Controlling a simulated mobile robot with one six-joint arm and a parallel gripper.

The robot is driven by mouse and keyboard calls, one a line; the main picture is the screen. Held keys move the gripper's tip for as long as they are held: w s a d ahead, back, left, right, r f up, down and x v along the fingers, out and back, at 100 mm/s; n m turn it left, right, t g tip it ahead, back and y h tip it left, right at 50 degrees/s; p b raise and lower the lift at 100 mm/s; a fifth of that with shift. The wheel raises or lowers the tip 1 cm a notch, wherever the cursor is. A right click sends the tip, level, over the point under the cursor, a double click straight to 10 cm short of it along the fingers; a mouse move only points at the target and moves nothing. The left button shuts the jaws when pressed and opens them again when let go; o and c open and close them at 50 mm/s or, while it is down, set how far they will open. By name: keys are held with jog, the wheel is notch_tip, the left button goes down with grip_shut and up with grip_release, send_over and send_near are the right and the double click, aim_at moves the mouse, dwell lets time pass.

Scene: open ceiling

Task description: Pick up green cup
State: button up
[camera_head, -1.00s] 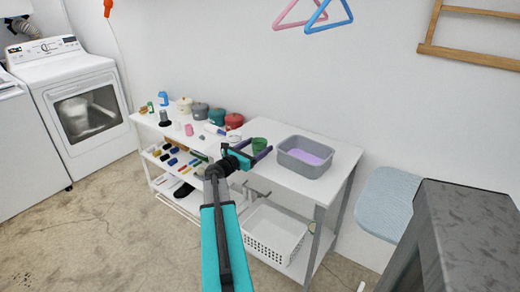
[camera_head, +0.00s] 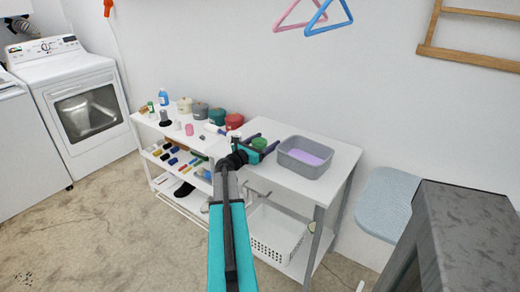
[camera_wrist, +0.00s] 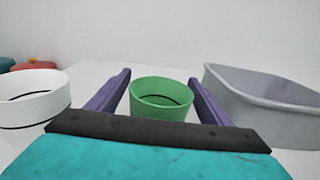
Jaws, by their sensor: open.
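The green cup (camera_wrist: 161,100) stands upright on the white table, between the two purple fingers of my gripper (camera_wrist: 160,92) in the wrist view. Gaps show on both sides of the cup, so the fingers do not appear to touch it. The cup's lower part is hidden behind the dark gripper base. In the head view the green cup (camera_head: 259,144) is at the gripper's end, left of the grey basin. My gripper (camera_head: 262,147) is open around it.
A grey basin (camera_head: 318,147) with purple contents is close on the right. A white cup (camera_wrist: 36,97) stands close on the left in the wrist view. Several lidded pots, including a red one (camera_head: 234,121), line the shelf further left. A white basket (camera_head: 276,235) is below.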

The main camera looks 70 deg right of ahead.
dwell(0.5)
jog(key=c, duration=1.1)
jog(key=shift+o, duration=0.2)
jog(key=shift+r, duration=0.1)
jog(key=shift+r, duration=0.85)
jog(key=shift+a+r, duration=0.25)
jog(key=shift+r, duration=0.65)
jog(key=s+a+r+b, duration=0.1)
jog(key=a, duration=1.4)
jog(key=shift+s+a+r+b, duration=0.15)
jog(key=shift+s+a+b, duration=0.1)
jog(key=shift+b, duration=0.15)
